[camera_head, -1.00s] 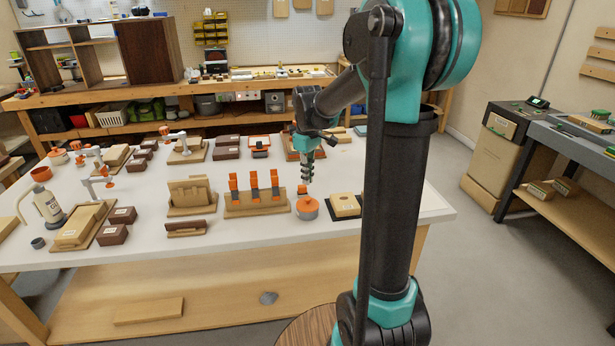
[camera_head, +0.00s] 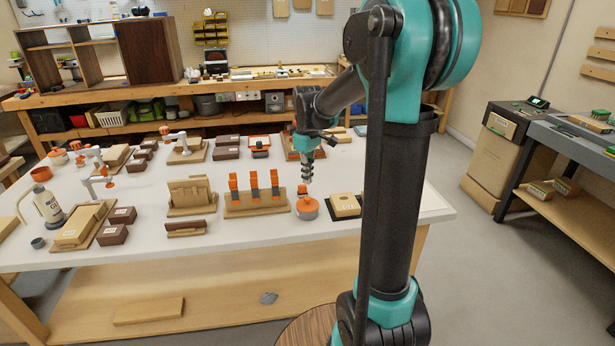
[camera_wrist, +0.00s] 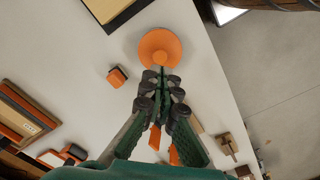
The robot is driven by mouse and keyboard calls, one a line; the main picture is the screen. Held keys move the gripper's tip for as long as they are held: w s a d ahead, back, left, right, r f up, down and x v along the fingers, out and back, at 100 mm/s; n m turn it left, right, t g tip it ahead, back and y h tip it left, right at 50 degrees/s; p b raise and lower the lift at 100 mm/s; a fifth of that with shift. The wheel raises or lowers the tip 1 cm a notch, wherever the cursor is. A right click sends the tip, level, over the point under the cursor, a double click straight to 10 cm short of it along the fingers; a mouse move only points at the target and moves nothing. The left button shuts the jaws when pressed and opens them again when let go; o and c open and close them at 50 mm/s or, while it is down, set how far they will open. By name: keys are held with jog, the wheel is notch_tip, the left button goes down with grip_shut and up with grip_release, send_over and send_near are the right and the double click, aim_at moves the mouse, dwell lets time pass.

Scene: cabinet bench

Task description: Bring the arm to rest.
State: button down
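My gripper (camera_head: 307,178) hangs from my arm over the bench table (camera_head: 300,240), fingers pointing down. In the wrist view its dark green fingers (camera_wrist: 161,75) come together at the tips, with nothing visible held between them. A round orange piece (camera_head: 307,209) stands on the table just below the fingertips; it also shows in the wrist view (camera_wrist: 155,42) beyond the tips. A gap seems to separate the gripper from it, but the exact clearance is hard to judge.
A wooden holder with upright orange clamps (camera_head: 254,188) stands left of the gripper. A cardboard-coloured box on a dark mat (camera_head: 345,205) is to the right. A small orange block (camera_wrist: 117,75) lies near the round piece. Bare table lies along the front edge.

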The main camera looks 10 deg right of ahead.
aim_at(308, 198)
jog(key=shift+f, duration=0.4)
jog(key=shift+f, duration=0.35)
jog(key=shift+f, duration=0.7)
jog(key=shift+f, duration=0.35)
jog(key=shift+f, duration=0.3)
jog(key=shift+f, duration=0.35)
jog(key=shift+f, duration=0.55)
jog(key=shift+r, duration=0.1)
jog(key=shift+r, duration=3.45)
